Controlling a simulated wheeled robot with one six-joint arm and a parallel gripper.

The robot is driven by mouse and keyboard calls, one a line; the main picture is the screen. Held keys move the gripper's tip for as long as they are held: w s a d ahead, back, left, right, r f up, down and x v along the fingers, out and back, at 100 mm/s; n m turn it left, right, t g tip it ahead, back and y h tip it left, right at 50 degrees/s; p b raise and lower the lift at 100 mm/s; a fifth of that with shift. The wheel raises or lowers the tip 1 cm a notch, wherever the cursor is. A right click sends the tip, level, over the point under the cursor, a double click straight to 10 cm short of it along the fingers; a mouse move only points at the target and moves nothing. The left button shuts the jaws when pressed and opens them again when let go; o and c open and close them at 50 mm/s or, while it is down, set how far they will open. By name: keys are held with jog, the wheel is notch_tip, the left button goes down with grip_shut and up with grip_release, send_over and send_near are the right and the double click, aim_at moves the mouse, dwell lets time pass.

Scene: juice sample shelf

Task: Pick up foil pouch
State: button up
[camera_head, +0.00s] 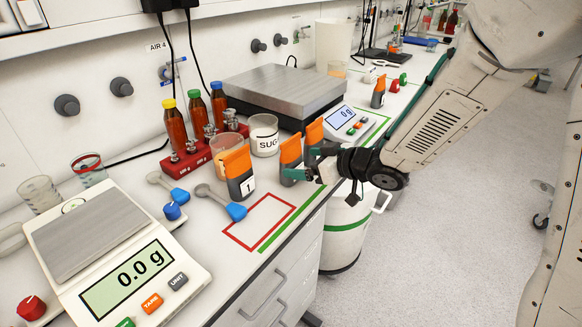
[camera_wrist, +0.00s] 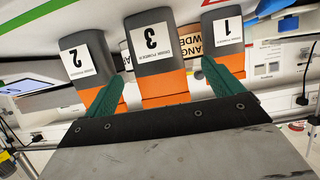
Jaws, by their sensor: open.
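Several grey foil pouches with orange ends stand on the bench. In the wrist view, which looks upside down, pouch 3 (camera_wrist: 160,55) is in the middle, pouch 2 (camera_wrist: 85,62) at the left and pouch 1 (camera_wrist: 225,40) at the right. In the head view, pouch 1 (camera_head: 240,182) is nearest the front scale, and two more pouches (camera_head: 290,152) (camera_head: 314,131) stand by my gripper (camera_head: 300,163). My gripper is open; in the wrist view its green fingers (camera_wrist: 163,72) lie to either side of pouch 3. Contact with it cannot be told.
A red outlined rectangle (camera_head: 259,221) and a green line mark the bench edge. A scale (camera_head: 120,255) is at front left, a larger one (camera_head: 283,88) behind.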

aim_at(296, 161)
jog(key=x, duration=0.5)
jog(key=shift+w+a+f, duration=0.15)
jog(key=shift+w, duration=0.15)
jog(key=c, duration=1.2)
